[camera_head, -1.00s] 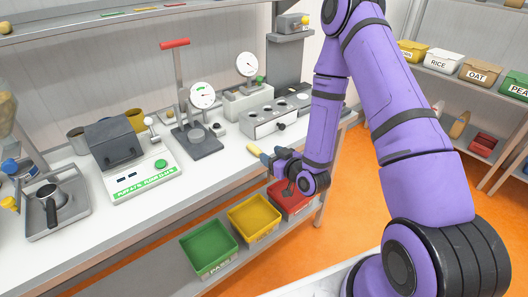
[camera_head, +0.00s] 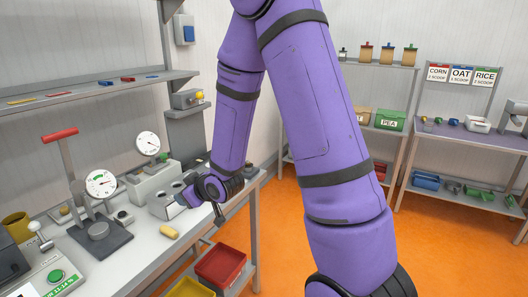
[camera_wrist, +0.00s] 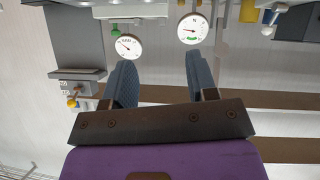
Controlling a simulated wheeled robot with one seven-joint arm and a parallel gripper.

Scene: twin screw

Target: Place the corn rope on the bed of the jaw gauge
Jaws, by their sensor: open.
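The corn rope, seen as a short yellow piece (camera_head: 168,232), lies on the white bench in the head view, in front of the grey box with round holes. Two dial instruments stand behind it: a press with a red handle and dial (camera_head: 101,183), and a grey block with a dial (camera_head: 148,143). I cannot tell for sure which one is the jaw gauge. My gripper is open and empty in the wrist view (camera_wrist: 160,62), its blue-grey fingers apart with both dials beyond them. In the head view it hangs above the bench, right of the yellow piece and apart from it.
The grey box with round holes (camera_head: 160,207) is close to my gripper. Red (camera_head: 220,266) and yellow (camera_head: 190,289) bins sit below the bench front. A grey post with a small shelf (camera_head: 188,112) rises behind. Open orange floor lies to the right.

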